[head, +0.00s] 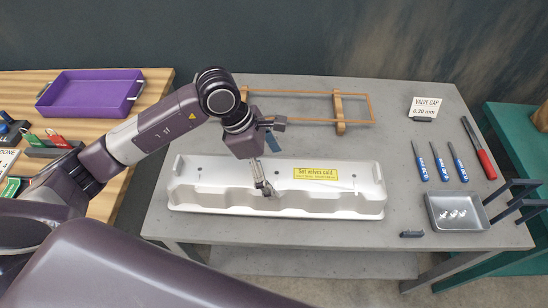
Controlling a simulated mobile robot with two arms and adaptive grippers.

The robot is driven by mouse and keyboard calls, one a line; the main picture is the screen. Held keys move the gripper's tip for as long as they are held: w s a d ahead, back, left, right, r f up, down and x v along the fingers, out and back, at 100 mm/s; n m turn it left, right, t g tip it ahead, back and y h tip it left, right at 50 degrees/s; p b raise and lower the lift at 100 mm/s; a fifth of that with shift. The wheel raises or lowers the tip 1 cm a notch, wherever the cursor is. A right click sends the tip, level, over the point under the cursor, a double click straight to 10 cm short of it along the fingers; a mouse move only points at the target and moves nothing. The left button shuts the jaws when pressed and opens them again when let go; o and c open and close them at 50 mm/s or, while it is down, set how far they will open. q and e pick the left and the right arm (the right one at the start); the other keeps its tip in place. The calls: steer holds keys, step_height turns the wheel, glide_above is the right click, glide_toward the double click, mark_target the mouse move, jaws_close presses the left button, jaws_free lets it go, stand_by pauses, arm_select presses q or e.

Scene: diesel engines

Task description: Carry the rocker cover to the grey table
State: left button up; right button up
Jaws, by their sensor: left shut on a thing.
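The rocker cover (225,200), a long white casting with a yellow label, lies lengthwise near the front of the grey table (410,260). It appears to rest flat on the top, though its underside is hidden. My left gripper (266,189) reaches down to the middle of the cover and is shut on it. The exact grip is small and partly hidden by the fingers. My right gripper is not in view.
A wooden frame (340,112) lies behind the cover. To the right are a valve gap card (424,107), blue-handled tools (440,162), a red-handled tool (480,150) and a metal tray (433,220) of small parts. A purple tray (90,113) sits on the wooden bench at left.

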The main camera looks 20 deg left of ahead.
mark_target(270, 173)
arm_select(q)
steer(key=shift+f+p, duration=0.5)
steer(key=shift+f, duration=0.9)
steer(key=shift+w+f, duration=0.1)
steer(key=shift+f, duration=0.25)
steer(key=o, duration=1.8)
steer(key=shift+f, duration=0.15)
steer(key=shift+o, duration=0.2)
steer(key=shift+s, duration=0.2)
steer(key=shift+a, duration=0.1)
steer(key=shift+a+r+b, duration=0.1)
steer(key=shift+r+b, duration=0.25)
steer(key=shift+r, duration=0.1)
steer(key=b+v, duration=0.3)
steer(key=v, duration=0.7)
steer(key=shift+a+r, duration=0.1)
steer(key=shift+r, duration=0.1)
steer(key=shift+s+a+r, duration=0.1)
steer(key=shift+s+r, duration=0.05)
steer(key=shift+r, duration=0.2)
steer(key=shift+f, duration=0.1)
